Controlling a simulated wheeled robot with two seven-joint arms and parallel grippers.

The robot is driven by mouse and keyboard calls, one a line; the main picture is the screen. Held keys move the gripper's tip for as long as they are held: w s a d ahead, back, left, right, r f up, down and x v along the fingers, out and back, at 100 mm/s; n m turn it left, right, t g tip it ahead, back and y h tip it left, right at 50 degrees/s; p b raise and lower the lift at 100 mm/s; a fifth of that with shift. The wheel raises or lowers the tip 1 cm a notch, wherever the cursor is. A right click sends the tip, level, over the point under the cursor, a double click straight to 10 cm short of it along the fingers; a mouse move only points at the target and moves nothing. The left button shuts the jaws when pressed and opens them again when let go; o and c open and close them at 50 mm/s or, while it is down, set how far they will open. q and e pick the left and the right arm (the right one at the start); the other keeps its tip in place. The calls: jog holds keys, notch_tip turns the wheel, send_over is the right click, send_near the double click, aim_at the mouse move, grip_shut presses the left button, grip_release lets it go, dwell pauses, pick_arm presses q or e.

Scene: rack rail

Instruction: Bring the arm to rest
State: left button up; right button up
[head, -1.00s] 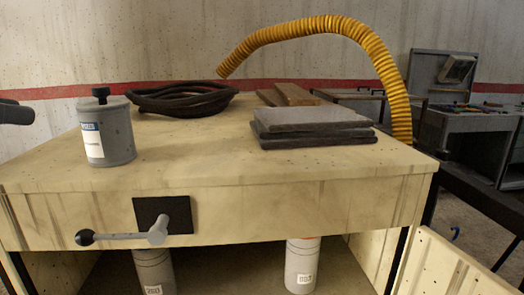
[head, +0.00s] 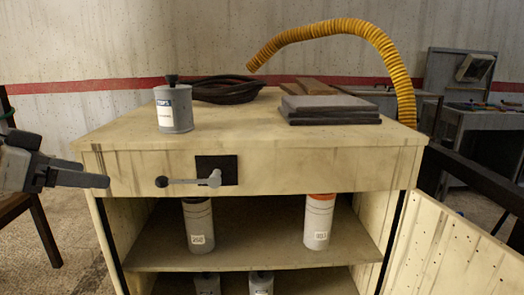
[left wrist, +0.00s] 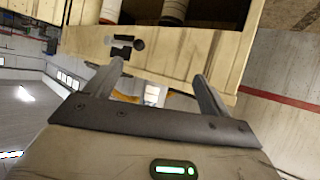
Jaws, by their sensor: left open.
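My left gripper (head: 88,172) is at the left of the head view, in front of the cabinet's left front edge. It is open and empty, with its fingers pointing right. In the left wrist view its two fingers (left wrist: 160,82) stand apart with nothing between them. The cabinet (head: 290,165) is beige, and a grey lever handle with a dark knob (head: 190,181) sits on a black plate on its front panel. The gripper is apart from the handle, to its left. My right gripper is in neither view.
On the cabinet top stand a grey canister (head: 174,110), a coiled dark hose (head: 228,90) and stacked dark slabs (head: 328,108). The cabinet door (head: 450,250) hangs open at right. A brown chair or frame (head: 35,215) is at left.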

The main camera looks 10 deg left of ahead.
pick_arm(q)
jog(key=s+d+f+n+g+y, duration=0.1)
jog(key=s+d+f+g, duration=0.15)
jog(key=f, duration=1.05)
jog(key=s+d+f+n+g+y, duration=0.1)
jog(key=d+f+g+y, duration=0.15)
jog(key=f, duration=1.05)
jog(key=s+d+f+g+y, duration=0.1)
jog(key=s+d+f+g, duration=0.1)
jog(key=s+d+f, duration=1)
jog(key=w+d+f+t+h, duration=0.2)
jog(key=w+d+t, duration=0.2)
jog(key=w+t, duration=0.1)
jog(key=shift+w+d+f+t+h, duration=0.15)
jog(key=shift+d+f+t+h, duration=0.2)
jog(key=shift+t, duration=0.45)
